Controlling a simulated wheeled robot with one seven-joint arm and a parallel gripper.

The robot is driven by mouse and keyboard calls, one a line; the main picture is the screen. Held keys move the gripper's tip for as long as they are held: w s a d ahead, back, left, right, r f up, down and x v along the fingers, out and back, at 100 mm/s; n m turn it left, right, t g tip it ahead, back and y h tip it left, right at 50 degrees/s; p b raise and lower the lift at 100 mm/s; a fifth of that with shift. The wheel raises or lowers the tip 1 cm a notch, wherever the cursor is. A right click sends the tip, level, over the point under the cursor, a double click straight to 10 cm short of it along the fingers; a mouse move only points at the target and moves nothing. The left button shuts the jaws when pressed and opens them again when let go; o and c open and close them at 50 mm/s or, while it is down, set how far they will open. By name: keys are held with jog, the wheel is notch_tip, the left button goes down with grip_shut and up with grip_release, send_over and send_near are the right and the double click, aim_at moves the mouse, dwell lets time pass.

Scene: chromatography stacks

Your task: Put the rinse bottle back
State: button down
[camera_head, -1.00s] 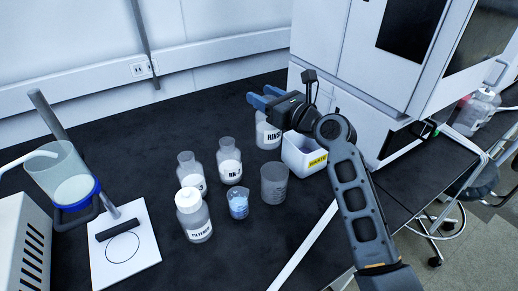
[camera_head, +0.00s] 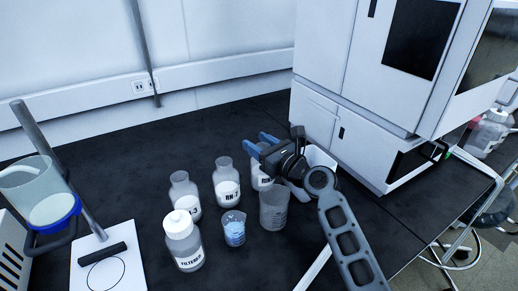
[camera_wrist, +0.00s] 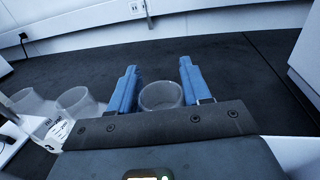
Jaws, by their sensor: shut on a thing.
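The rinse bottle (camera_head: 259,176) is a clear bottle with a white label, upright behind the glass beaker and just right of the RN-7 bottle (camera_head: 227,184). My gripper (camera_head: 266,142), with blue fingers, is shut on it near the top. In the wrist view, its round open mouth (camera_wrist: 161,95) lies between the two blue fingers (camera_wrist: 160,86). My wrist hides the right part of the bottle in the head view. I cannot tell whether its base touches the bench.
A clear beaker (camera_head: 273,209), a small blue-filled beaker (camera_head: 234,231), a capped filter bottle (camera_head: 183,243) and another bottle (camera_head: 184,197) stand close in front and left. A white waste bin (camera_head: 319,157) is partly hidden behind my wrist. The black bench (camera_head: 110,160) is clear at the back left.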

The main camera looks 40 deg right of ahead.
jog(key=shift+f, duration=0.15)
jog(key=shift+f, duration=0.1)
jog(key=c, duration=0.5)
grip_release()
jog(key=shift+r, duration=0.25)
jog(key=s, duration=1.2)
jog(key=shift+f, duration=0.1)
